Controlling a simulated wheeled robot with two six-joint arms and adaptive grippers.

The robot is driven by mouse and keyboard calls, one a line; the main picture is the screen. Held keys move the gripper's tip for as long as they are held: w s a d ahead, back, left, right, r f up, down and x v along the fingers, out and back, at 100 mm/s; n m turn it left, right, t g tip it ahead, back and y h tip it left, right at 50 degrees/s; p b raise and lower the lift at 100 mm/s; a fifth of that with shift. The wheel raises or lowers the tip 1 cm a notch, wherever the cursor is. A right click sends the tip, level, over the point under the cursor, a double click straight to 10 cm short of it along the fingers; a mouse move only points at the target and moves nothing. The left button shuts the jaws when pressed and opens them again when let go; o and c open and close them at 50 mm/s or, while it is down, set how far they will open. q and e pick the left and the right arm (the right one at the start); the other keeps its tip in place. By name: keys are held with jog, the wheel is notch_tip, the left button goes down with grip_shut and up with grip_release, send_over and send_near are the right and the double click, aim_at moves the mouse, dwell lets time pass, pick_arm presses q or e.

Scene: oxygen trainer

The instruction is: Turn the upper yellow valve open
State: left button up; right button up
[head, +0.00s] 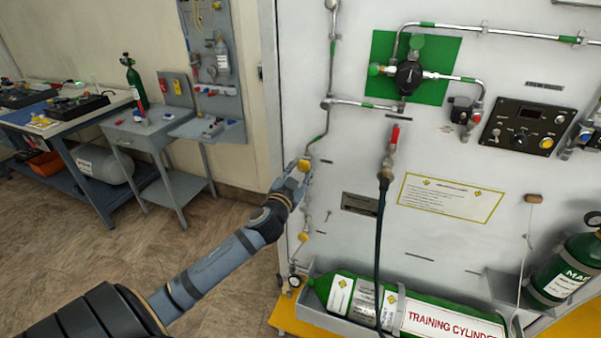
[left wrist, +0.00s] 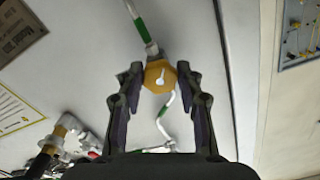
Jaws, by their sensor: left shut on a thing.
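The upper yellow valve (head: 304,164) sits on a thin pipe near the left edge of the white panel. Its yellow knob, with a pale pointer mark on its face, also shows in the left wrist view (left wrist: 159,77). My left gripper (head: 298,170) is at this valve, its arm coming from the lower left. In the left wrist view, its two fingertips (left wrist: 159,78) lie on either side of the knob, shut on it. A lower yellow valve (head: 303,236) sits below on the same line, apart from the gripper. My right gripper is out of view.
A red-handled valve (head: 394,140) with a black hose (head: 381,215) hangs to the right. A green training cylinder (head: 343,293) lies below on a rack. A gauge (head: 294,281) is at lower left of the panel. Grey workbenches (head: 150,132) stand farther left, with open floor before them.

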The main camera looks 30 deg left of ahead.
pick_arm(q)
jog(key=n, duration=0.4)
jog(key=shift+f+n+b, duration=0.2)
jog(key=shift+n+b, duration=0.1)
jog(key=shift+b, duration=0.05)
jog(key=shift+d+n, duration=0.1)
jog(key=shift+n, duration=1.4)
jog(key=o, duration=1.2)
jog(key=shift+r, duration=0.1)
jog(key=shift+c, duration=0.2)
jog(key=shift+s, duration=0.1)
jog(key=v, duration=0.7)
jog(key=shift+d, duration=0.15)
jog(key=shift+s, duration=0.15)
